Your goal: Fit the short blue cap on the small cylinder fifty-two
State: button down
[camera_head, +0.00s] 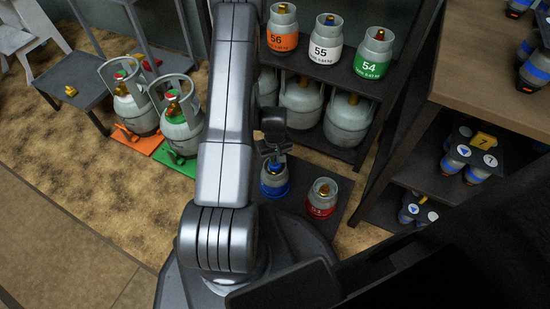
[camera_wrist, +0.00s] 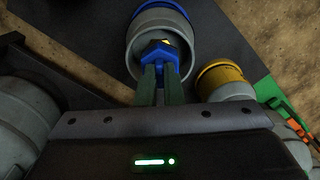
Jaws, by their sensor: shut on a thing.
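The small grey cylinder with a blue band (camera_head: 274,189) stands on a dark board below my gripper; its number is not readable. In the wrist view the same cylinder (camera_wrist: 135,52) shows its round grey collar and blue band. My gripper (camera_head: 272,158) points down over it, shut on the short blue cap (camera_wrist: 158,49). The cap also shows at the fingertips in the head view (camera_head: 273,163). It is within the collar's outline, at the valve, with a bit of brass showing beside it. I cannot tell whether it is seated on the valve.
A red-banded small cylinder (camera_head: 321,200) stands close on the right. Behind is a shelf with cylinders 56 (camera_head: 283,27), 55 (camera_head: 324,39) and 54 (camera_head: 373,53), and larger grey ones below. A yellow-banded cylinder (camera_wrist: 222,80) is right of my fingers in the wrist view.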

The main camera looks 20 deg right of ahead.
jog(key=shift+f, duration=0.2)
jog(key=c, duration=1.5)
grip_release()
notch_tip(320, 180, up, 14)
jog(key=p, duration=0.5)
jog(key=shift+f, duration=0.1)
notch_tip(320, 180, down, 14)
jog(key=b, duration=0.5)
jog(key=shift+r, duration=0.45)
